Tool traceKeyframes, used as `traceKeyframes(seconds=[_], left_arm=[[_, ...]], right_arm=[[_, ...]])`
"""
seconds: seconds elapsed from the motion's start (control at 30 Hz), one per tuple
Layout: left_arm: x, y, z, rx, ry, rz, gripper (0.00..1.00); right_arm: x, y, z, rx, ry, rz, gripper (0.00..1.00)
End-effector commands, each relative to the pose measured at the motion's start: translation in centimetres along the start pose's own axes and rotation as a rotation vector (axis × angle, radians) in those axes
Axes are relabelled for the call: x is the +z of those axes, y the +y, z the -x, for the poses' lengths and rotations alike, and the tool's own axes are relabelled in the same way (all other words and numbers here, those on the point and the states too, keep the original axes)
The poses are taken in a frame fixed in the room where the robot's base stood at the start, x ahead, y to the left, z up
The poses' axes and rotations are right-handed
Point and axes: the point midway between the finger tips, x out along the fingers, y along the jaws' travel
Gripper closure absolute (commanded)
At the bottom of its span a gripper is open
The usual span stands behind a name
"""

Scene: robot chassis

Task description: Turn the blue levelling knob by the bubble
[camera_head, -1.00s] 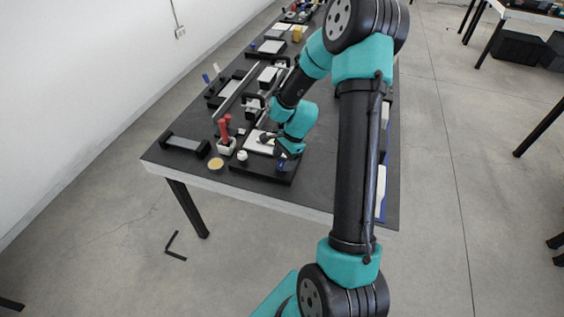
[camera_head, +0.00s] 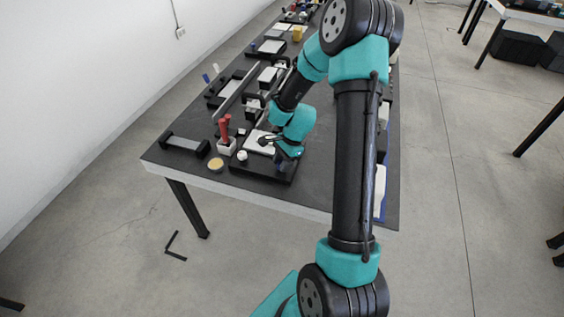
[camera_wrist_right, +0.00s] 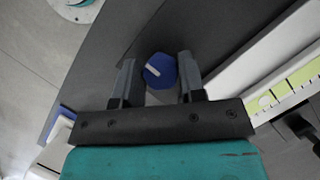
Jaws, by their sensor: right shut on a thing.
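The blue levelling knob (camera_wrist_right: 160,71) has a white mark on top and sits between the two fingers of my right gripper (camera_wrist_right: 156,76) in the right wrist view. The gripper is shut on it. A yellow-green strip with dark marks (camera_wrist_right: 290,84), likely the bubble level, lies to the right; I cannot make out the bubble. In the head view my right gripper (camera_head: 280,166) is over the front right of a black base (camera_head: 250,170) with a white top plate (camera_head: 258,141). The knob is mostly hidden there. My left gripper is not in view.
Beside the base stand a white holder (camera_head: 227,147) with red-handled tools and a yellow round dish (camera_head: 215,164). A black tray-like block (camera_head: 184,144) lies near the table's left corner. More devices fill the table further back.

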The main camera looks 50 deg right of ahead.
Motion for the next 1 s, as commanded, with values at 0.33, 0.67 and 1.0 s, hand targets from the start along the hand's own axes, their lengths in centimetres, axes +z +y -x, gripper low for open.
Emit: traceKeyframes(seconds=[0.33, 0.67, 1.0], left_arm=[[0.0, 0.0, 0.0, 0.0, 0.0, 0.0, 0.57], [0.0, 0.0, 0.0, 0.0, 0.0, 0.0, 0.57], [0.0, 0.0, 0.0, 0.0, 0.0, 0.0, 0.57]], right_arm=[[0.01, -0.01, 0.03, 0.017, 0.0, 0.041, 0.86], [0.05, -0.07, 0.01, 0.088, 0.0, 0.211, 0.86], [0.07, -0.1, 0.01, 0.207, 0.0, 0.498, 0.86]])
